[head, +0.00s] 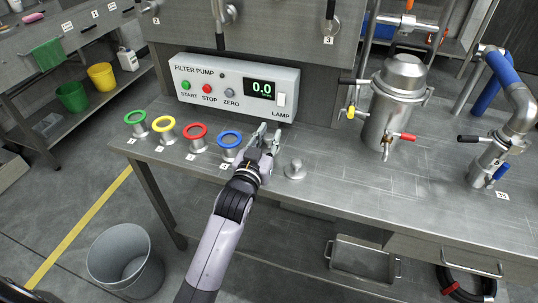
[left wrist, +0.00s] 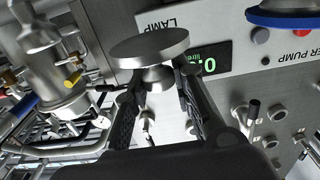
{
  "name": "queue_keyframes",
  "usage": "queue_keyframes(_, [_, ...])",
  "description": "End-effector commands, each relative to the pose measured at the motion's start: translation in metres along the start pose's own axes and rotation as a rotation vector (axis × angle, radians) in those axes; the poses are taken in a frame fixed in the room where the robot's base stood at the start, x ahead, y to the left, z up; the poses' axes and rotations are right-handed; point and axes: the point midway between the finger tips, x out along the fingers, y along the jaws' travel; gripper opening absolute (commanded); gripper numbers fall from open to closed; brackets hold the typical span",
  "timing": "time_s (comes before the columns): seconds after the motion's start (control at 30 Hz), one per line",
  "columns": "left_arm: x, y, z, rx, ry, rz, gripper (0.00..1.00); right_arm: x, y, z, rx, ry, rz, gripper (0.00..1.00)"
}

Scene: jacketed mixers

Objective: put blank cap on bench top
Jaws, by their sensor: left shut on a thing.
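My left gripper (head: 267,138) reaches over the bench top (head: 340,185), in front of the filter pump panel. In the left wrist view the gripper (left wrist: 160,90) is shut on the narrow neck of a round steel blank cap (left wrist: 150,46). The cap's wide disc shows beyond the fingertips. In the head view the held cap is hard to make out among the fingers. My right gripper is not in view.
A small steel knobbed piece (head: 295,170) stands on the bench right of the gripper. A blue ring (head: 230,139) and a red ring (head: 196,131) stand to its left. A steel vessel (head: 392,110) with a red-handled valve stands further right. Bench room lies between.

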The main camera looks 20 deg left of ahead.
Motion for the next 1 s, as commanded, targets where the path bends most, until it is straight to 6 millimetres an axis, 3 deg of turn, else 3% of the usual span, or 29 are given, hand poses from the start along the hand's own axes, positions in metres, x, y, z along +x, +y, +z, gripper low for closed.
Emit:
queue_keyframes(0.43, [0.0,0.0,0.054,-0.002,0.0,0.0,0.0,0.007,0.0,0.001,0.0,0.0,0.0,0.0])
queue_keyframes(0.87, [0.0,0.0,0.062,-0.001,0.003,0.0,0.0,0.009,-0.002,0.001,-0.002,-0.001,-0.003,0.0])
queue_keyframes(0.9, [0.0,0.0,0.061,-0.001,0.001,0.0,0.25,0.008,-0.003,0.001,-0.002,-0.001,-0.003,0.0])
queue_keyframes(1.0, [0.0,0.0,0.061,-0.001,0.001,0.0,0.31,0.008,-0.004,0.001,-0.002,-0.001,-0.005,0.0])
